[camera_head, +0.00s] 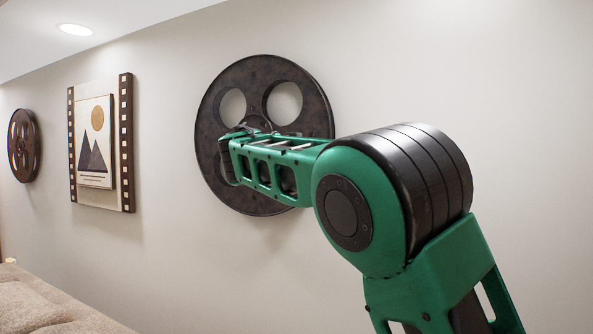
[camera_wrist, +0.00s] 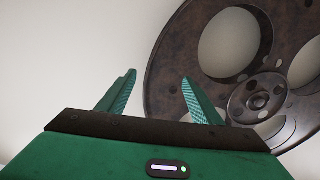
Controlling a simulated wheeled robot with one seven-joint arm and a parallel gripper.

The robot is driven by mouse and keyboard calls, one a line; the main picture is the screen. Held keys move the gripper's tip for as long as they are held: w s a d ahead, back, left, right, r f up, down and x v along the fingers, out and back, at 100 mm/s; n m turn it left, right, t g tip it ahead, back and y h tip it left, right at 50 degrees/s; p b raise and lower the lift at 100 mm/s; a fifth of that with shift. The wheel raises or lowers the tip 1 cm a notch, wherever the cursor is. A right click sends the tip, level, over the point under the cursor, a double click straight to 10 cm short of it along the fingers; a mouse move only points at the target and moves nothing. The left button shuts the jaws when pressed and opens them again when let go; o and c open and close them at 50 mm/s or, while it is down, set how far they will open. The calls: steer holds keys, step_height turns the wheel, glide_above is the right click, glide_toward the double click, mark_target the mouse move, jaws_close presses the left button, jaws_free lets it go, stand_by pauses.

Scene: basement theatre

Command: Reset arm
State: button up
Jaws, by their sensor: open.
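My green arm rises from the lower right in the head view, bends at a large black and green joint, and reaches left in front of the wall. In the wrist view my gripper (camera_wrist: 155,92) has its two green fingers spread apart, with nothing between them. Behind the fingers is pale wall, and a large dark film reel (camera_wrist: 165,75) fills the right side. The same film reel (camera_head: 235,85) hangs on the wall in the head view, partly hidden by my forearm. Whether my arm touches it, I cannot tell.
A framed film-strip picture (camera_head: 99,145) and a smaller film reel (camera_head: 22,146) hang on the wall to the left. A beige upholstered seat (camera_head: 50,305) is at the lower left. A round ceiling light (camera_head: 75,29) shows above. The wall at right is bare.

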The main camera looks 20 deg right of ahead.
steer(key=s+d+f+g+y, duration=0.2)
steer(key=s+d+f+g, duration=0.2)
steer(key=d+f, duration=0.9)
steer(key=s+d+f+g+y, duration=0.3)
steer(key=s+d+f, duration=0.5)
steer(key=s+f, duration=0.2)
steer(key=s+a+f+g+y, duration=0.2)
steer(key=s+f, duration=0.5)
steer(key=s, duration=0.6)
steer(key=s+a+f+n+g+y, duration=0.1)
steer(key=s+a+f, duration=0.3)
steer(key=s, duration=0.9)
steer(key=s+a+f+g+y, duration=0.3)
steer(key=s+f, duration=0.7)
steer(key=s, duration=0.4)
steer(key=shift+f+n+g+y, duration=0.2)
steer(key=shift+n+g+y, duration=0.1)
steer(key=shift+n+y, duration=0.15)
steer(key=shift+w, duration=0.1)
